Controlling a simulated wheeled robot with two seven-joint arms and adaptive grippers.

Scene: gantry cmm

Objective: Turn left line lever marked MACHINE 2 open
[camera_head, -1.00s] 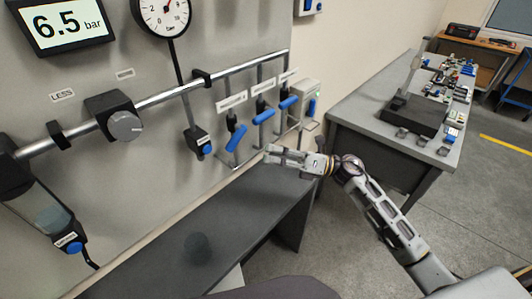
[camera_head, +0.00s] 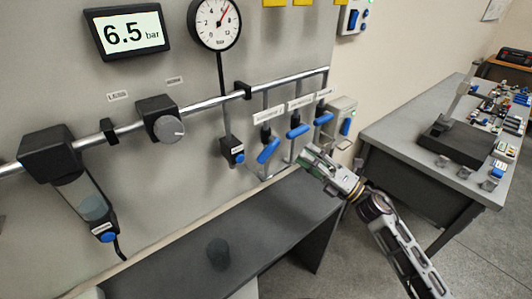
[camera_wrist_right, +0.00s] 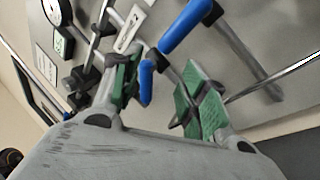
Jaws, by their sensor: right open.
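Three blue levers hang on the pipe drops of the wall panel in the head view: a left one (camera_head: 268,151), a middle one (camera_head: 297,131) and a right one (camera_head: 323,119). Each has a white label above it, too small to read. All three handles sit slanted. My right gripper (camera_head: 312,157) is open just below the middle and right levers. In the right wrist view its green-padded fingers (camera_wrist_right: 165,95) are apart. One blue handle (camera_wrist_right: 146,82) shows by the left finger, and a larger one (camera_wrist_right: 186,25) lies beyond the fingers; contact cannot be told. My left gripper is out of view.
A dark bench (camera_head: 165,255) runs below the panel. A gauge (camera_head: 215,22), a 6.5 bar display (camera_head: 127,31), a regulator knob (camera_head: 168,128) and a blue-tipped filter bowl (camera_head: 92,207) are on the panel. A grey table (camera_head: 410,133) with equipment stands at right.

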